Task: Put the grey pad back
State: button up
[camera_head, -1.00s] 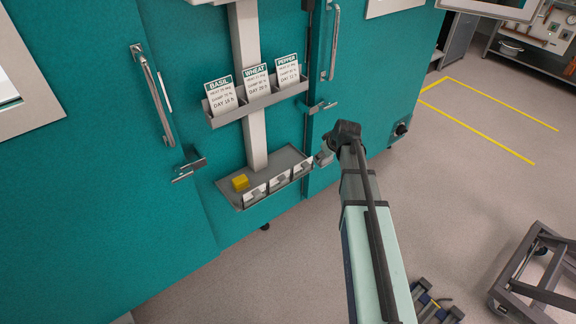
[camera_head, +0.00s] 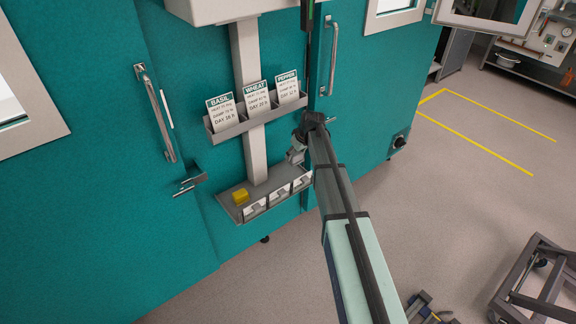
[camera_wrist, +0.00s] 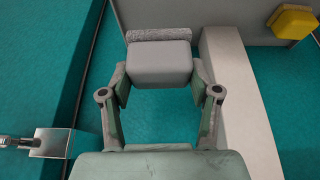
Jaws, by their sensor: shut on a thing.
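In the wrist view the grey pad (camera_wrist: 160,62), a light grey block with a darker rough strip along its far edge, sits between the fingertips of my gripper (camera_wrist: 160,80), which is shut on it. In the head view my gripper (camera_head: 296,152) is in front of the teal wall, just right of the grey post and above the right part of the lower tray (camera_head: 233,211). The pad is too small there to make out clearly. A yellow block (camera_head: 240,195) lies at the left end of that tray; it also shows in the wrist view (camera_wrist: 295,22).
An upper rack (camera_head: 228,134) holds Basil, Wheat and Pepper cards. The grey post (camera_head: 256,160) runs between rack and tray. Small white labels (camera_head: 279,196) line the tray front. A door latch (camera_head: 190,183) juts out left; a door handle (camera_head: 329,60) stands right.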

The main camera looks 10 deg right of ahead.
jog(key=w+a+p, duration=0.1)
jog(key=w+a, duration=0.1)
jog(key=w, duration=0.2)
jog(key=shift+w+a+f+p, duration=0.1)
jog(key=shift+f+p, duration=1.4)
jog(key=shift+f, duration=3.95)
jog(key=shift+w+f, duration=0.15)
jog(key=shift+f, duration=0.15)
jog(key=shift+f, duration=0.1)
jog(key=o, duration=1)
